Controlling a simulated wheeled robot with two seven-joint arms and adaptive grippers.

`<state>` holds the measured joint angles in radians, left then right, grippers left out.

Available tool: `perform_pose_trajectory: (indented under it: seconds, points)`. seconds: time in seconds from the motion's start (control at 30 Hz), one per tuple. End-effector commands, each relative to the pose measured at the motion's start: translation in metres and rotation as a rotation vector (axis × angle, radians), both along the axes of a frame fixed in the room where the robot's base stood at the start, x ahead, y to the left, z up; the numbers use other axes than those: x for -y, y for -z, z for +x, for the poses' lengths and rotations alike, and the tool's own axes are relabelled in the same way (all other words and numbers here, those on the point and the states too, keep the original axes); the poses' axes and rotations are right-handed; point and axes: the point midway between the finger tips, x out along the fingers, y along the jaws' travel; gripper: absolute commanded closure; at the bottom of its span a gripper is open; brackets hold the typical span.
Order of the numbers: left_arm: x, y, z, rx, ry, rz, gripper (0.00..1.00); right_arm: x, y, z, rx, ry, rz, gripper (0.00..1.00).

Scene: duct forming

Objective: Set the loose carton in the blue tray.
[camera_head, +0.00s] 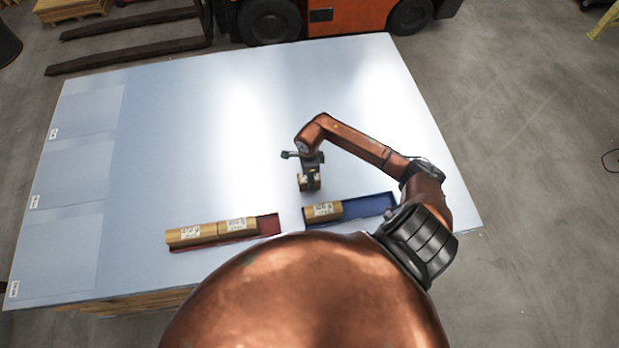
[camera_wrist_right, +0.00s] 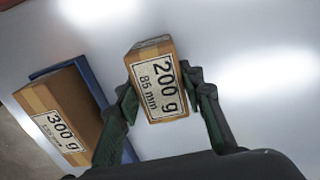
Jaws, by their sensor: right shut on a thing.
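The loose carton (camera_head: 309,184) is a small brown box with a white label reading 200 g, 85 mm. My right gripper (camera_head: 310,173) is shut on it, with one finger on each side, as the right wrist view shows for the carton (camera_wrist_right: 157,82) and the gripper (camera_wrist_right: 162,98). They are over the table behind the left end of the blue tray (camera_head: 372,206). The tray holds another brown carton (camera_head: 322,212) at its left end; the wrist view shows this carton (camera_wrist_right: 60,115) labelled 300 g. The tray's right part is empty. My left gripper is out of view.
A red tray (camera_head: 268,225) left of the blue one holds two brown cartons (camera_head: 191,235) (camera_head: 238,226). Its right end is bare. The large pale table (camera_head: 230,120) is clear behind the trays. An orange forklift (camera_head: 345,18) stands beyond the far edge.

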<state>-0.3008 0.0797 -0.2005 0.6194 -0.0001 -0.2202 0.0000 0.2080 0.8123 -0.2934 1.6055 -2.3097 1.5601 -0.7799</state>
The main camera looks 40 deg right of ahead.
Motion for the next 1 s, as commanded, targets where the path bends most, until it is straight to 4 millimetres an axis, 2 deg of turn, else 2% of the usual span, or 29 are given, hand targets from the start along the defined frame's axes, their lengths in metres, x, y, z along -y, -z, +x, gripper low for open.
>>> perform_pose_trajectory:
  seconds: [0.13, 0.8, 1.0]
  points:
    - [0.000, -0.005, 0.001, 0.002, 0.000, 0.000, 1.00, 0.000, -0.007, 0.000, 0.001, -0.001, 0.000, 1.00]
    - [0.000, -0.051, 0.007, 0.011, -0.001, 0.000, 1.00, 0.000, -0.084, 0.001, 0.002, -0.001, 0.000, 1.00]
    - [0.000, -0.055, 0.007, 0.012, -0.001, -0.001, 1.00, 0.000, -0.091, 0.000, 0.001, -0.001, 0.000, 1.00]
